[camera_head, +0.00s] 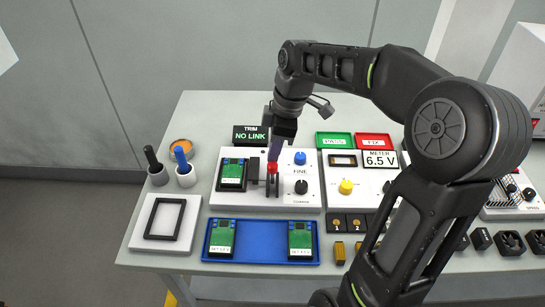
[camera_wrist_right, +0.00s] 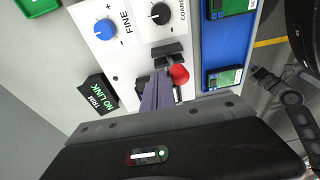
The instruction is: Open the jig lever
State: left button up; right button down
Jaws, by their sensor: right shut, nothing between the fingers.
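The jig lever, with a red ball knob (camera_head: 272,168) and dark uprights, stands on the white jig panel (camera_head: 311,194), next to a green circuit board (camera_head: 232,174). In the right wrist view the red knob (camera_wrist_right: 179,74) is just beyond the fingertips, to their right. My right gripper (camera_head: 273,159) points down at the knob from above; its fingers are shut and empty. The fingers (camera_wrist_right: 160,88) hide part of the lever base. I cannot tell whether they touch the knob. My left gripper is not in view.
The panel carries a blue knob (camera_head: 300,158) and a black knob (camera_head: 302,187). A "NO LINK" display (camera_head: 251,135) stands behind it. A blue tray (camera_head: 263,257) with two boards lies in front. A meter panel (camera_head: 337,184) stands to the right, close to my arm.

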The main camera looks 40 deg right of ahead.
notch_tip(320, 180, up, 7)
jog(key=w+p, duration=0.1)
jog(key=p, duration=0.4)
jog(key=shift+d, duration=0.35)
